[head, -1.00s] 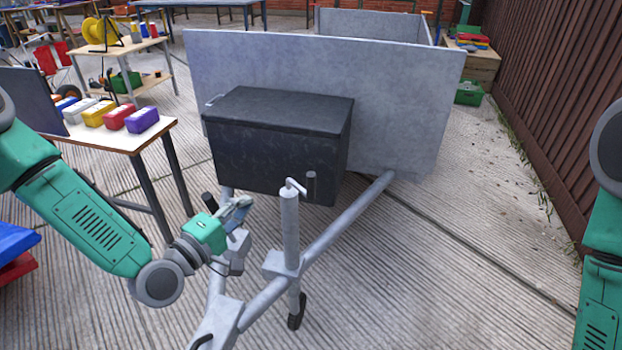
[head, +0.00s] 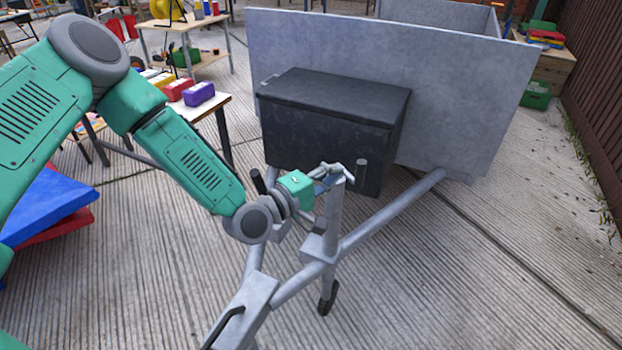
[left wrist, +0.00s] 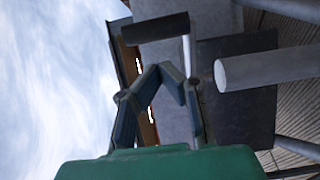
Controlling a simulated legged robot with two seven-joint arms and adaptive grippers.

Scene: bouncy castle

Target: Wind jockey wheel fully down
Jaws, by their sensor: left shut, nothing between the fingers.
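The jockey wheel's upright grey tube (head: 333,215) stands on the trailer's drawbar, with its small dark wheel (head: 328,298) low near the ground. A crank arm at the tube's top leads to a dark upright grip (head: 361,172). In the left wrist view the grip (left wrist: 155,28) and crank arm (left wrist: 187,55) are beyond the fingertips, and the tube (left wrist: 270,68) is to the right. My left gripper (head: 333,174) is shut and empty beside the tube top, short of the grip. I cannot tell if it touches the crank. My right gripper is out of view.
A black box (head: 335,110) sits behind the jockey wheel, in front of the grey trailer panel (head: 440,90). The drawbar (head: 395,213) runs back to the right. A table (head: 215,110) with coloured boxes stands at left. The right-hand paving is clear.

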